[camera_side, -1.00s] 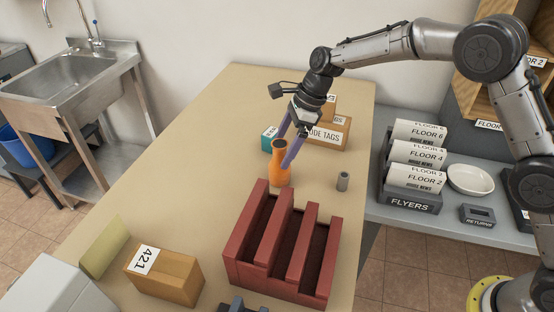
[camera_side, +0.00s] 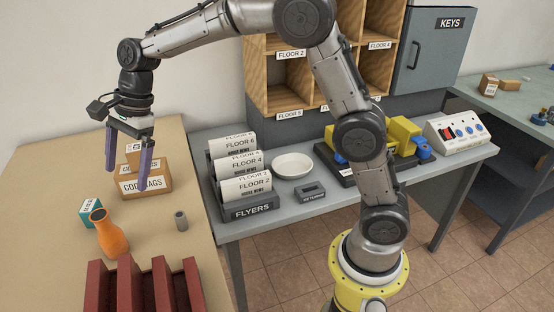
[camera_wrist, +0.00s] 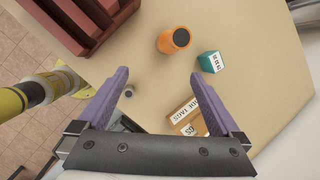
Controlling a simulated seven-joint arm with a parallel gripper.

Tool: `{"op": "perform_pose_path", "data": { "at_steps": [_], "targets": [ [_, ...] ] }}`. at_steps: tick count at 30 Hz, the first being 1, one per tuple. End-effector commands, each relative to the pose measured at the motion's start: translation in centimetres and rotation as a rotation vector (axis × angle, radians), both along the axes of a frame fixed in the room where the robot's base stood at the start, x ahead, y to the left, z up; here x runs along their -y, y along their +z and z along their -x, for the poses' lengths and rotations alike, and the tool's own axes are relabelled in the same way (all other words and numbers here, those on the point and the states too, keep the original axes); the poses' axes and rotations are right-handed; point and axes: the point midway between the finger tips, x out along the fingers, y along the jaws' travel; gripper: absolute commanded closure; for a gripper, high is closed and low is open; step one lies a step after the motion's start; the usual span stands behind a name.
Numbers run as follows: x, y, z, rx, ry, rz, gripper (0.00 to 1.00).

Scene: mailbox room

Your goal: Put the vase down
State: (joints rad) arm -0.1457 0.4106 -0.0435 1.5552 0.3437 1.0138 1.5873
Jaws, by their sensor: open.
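The orange vase (camera_side: 110,238) stands upright on the tan table (camera_side: 45,190), just behind the dark red slotted rack. In the wrist view the vase (camera_wrist: 174,40) is seen from above, beyond the fingertips and apart from them. My gripper (camera_side: 126,180) has purple fingers spread wide with nothing between them. It hangs above the table, higher than the vase and behind it, in front of the tag boxes in the side view. The wrist view also shows my gripper (camera_wrist: 160,85) open and empty.
The dark red rack (camera_side: 128,285) is at the table's front. A teal box (camera_side: 90,211) is beside the vase, a small grey cylinder (camera_side: 181,221) to its right. Cardboard tag boxes (camera_side: 143,182) stand behind. A grey side table holds the flyers rack (camera_side: 250,207) and a white dish (camera_side: 292,165).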

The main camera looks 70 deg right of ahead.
Motion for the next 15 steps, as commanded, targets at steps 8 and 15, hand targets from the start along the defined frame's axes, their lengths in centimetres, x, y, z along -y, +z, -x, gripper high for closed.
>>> {"op": "perform_pose_path", "data": {
  "at_steps": [8, 15],
  "targets": [
    [5.8, 5.7, 11.1, 0.254, 0.475, 0.224, 0.00],
    [9.9, 6.2, 21.0, 0.408, 0.898, 0.460, 0.00]
  ]
}}
